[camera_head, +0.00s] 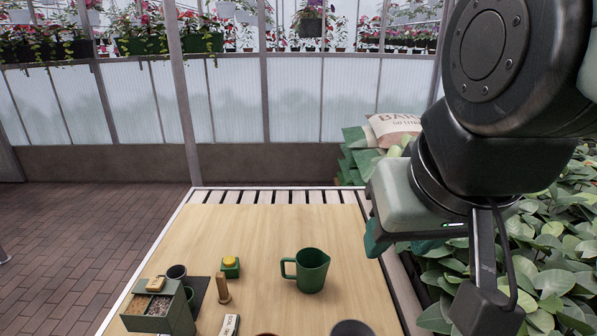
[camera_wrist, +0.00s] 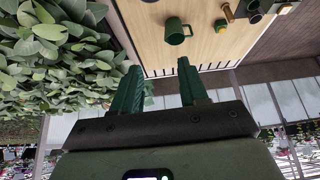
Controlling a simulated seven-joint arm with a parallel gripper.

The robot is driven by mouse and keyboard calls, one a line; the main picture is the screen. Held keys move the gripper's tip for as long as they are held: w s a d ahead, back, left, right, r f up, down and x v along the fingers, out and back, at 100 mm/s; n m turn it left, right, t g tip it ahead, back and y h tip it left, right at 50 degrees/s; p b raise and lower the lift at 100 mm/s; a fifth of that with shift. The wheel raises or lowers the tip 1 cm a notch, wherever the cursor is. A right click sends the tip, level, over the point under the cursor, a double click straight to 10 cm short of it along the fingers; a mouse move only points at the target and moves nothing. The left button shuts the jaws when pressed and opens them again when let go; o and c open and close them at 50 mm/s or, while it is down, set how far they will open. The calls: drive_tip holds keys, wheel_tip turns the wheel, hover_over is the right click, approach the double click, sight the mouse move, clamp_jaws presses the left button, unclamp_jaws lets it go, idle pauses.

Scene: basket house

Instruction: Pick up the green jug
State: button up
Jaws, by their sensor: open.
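The green jug (camera_head: 312,270) stands upright on the wooden table top (camera_head: 280,225), right of its middle, with its handle to the left. It also shows in the wrist view (camera_wrist: 175,31), which looks upside down, beyond my fingertips. My gripper (camera_wrist: 158,68) is open and empty, its two green fingers well apart. In the head view my arm comes in from the right, and the gripper is partly hidden behind its own wrist, at the table's right edge. The gripper is apart from the jug, to its right.
A green box with compartments (camera_head: 160,308), a dark cup (camera_head: 177,273), a wooden peg-like tool (camera_head: 223,289) and a green block with a yellow top (camera_head: 230,266) stand left of the jug. A dark round thing (camera_head: 352,328) is at the front edge. Leafy plants (camera_head: 550,255) crowd the right side.

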drive_tip(key=w+a+f+t+y, duration=0.1)
drive_tip(key=w+a+f, duration=0.35)
drive_tip(key=w, duration=0.45)
drive_tip(key=w+a+f+m+t, duration=0.1)
drive_tip(key=w+a+f+t, duration=0.15)
drive_tip(key=w+a, duration=0.5)
drive_tip(key=w+a+f+t+y, duration=0.1)
drive_tip(key=w+a+f, duration=0.3)
drive_tip(key=w, duration=0.7)
drive_tip(key=m+t+h, duration=0.2)
drive_tip(key=h, duration=0.2)
approach(282, 269)
drive_tip(key=w+a+r, duration=0.3)
drive_tip(key=r, duration=0.4)
drive_tip(key=s+f+h, duration=0.1)
drive_tip(key=f, duration=0.4)
drive_tip(key=s+d+f+h, duration=0.1)
drive_tip(key=f, duration=0.1)
drive_tip(key=shift+s+f+m+t+h, duration=0.25)
drive_tip(key=shift+s+f+m+h, duration=0.05)
drive_tip(key=shift+s, duration=0.05)
drive_tip(key=x, duration=1)
drive_tip(key=shift+w+d+f, duration=0.2)
drive_tip(key=shift+d+f, duration=0.05)
drive_tip(key=shift+f, duration=0.05)
drive_tip(key=shift+c, duration=0.3)
clamp_jaws()
